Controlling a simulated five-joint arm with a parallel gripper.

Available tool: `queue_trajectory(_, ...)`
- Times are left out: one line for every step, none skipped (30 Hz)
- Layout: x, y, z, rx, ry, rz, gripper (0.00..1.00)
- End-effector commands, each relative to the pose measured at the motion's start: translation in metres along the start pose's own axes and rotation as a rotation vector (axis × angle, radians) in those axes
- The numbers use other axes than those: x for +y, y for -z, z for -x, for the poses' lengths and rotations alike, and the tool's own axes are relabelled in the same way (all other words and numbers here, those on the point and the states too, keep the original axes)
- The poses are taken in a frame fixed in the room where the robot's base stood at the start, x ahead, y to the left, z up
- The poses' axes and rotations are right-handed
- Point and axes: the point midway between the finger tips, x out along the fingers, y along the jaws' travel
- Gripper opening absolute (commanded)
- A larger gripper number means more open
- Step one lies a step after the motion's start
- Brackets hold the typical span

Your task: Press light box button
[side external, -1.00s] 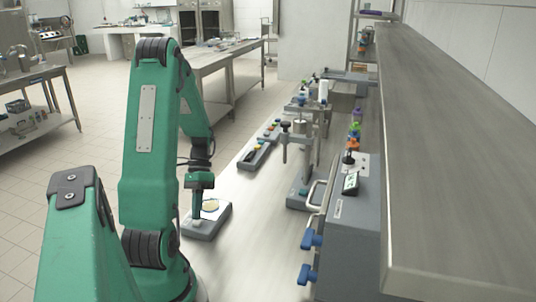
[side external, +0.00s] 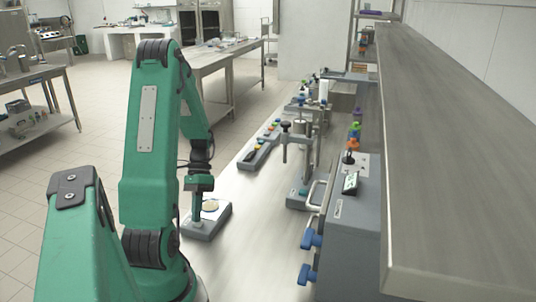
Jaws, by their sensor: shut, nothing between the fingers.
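The light box (side external: 215,228) is a small grey, low box with a round pale top, standing on the bench just past my arm. My gripper (side external: 196,219) points straight down over the near left part of the light box. Its tip is at or very close to the box's top, and I cannot tell whether it touches. The fingers look closed together with nothing held. The button is not visible; the gripper may hide it.
A grey box with colored buttons (side external: 262,146) lies farther back on the bench. A filler stand (side external: 303,165) with a metal column stands to the right. A grey machine with blue knobs (side external: 345,225) stands nearer right, below a long shelf (side external: 450,150). The bench between is clear.

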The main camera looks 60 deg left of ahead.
Motion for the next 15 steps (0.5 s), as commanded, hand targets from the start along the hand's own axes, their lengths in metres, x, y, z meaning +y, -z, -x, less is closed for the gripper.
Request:
queue_trajectory(-0.0003, 0.0003, -0.0006, 0.0, 0.0, 0.0, 0.0)
queue_trajectory(-0.0004, 0.0004, -0.0008, 0.0, 0.0, 0.0, 0.0)
queue_trajectory(-0.0005, 0.0004, -0.001, 0.0, 0.0, 0.0, 0.0)
queue_trajectory(-0.0005, 0.0004, -0.0009, 0.0, 0.0, 0.0, 0.0)
queue_trajectory(-0.0005, 0.0004, -0.0009, 0.0, 0.0, 0.0, 0.0)
queue_trajectory(-0.0004, 0.0004, -0.0008, 0.0, 0.0, 0.0, 0.0)
queue_trajectory(-0.0004, 0.0003, -0.0007, 0.0, 0.0, 0.0, 0.0)
queue_trajectory(-0.0002, 0.0002, -0.0004, 0.0, 0.0, 0.0, 0.0)
queue_trajectory(0.0, 0.0, 0.0001, 0.0, 0.0, 0.0, 0.0)
queue_trajectory(0.0003, -0.0002, 0.0007, 0.0, 0.001, 0.0, 0.0)
queue_trajectory(0.0007, -0.0005, 0.0013, 0.001, 0.001, 0.0, 0.0)
queue_trajectory(0.0012, -0.001, 0.0023, 0.001, 0.001, 0.0, 0.0)
queue_trajectory(0.0016, -0.0014, 0.0032, 0.001, 0.001, 0.0, 0.0)
queue_trajectory(0.0021, -0.0017, 0.0042, 0.001, 0.002, 0.0, 0.0)
queue_trajectory(0.0027, -0.0023, 0.0054, 0.002, 0.002, 0.0, 0.0)
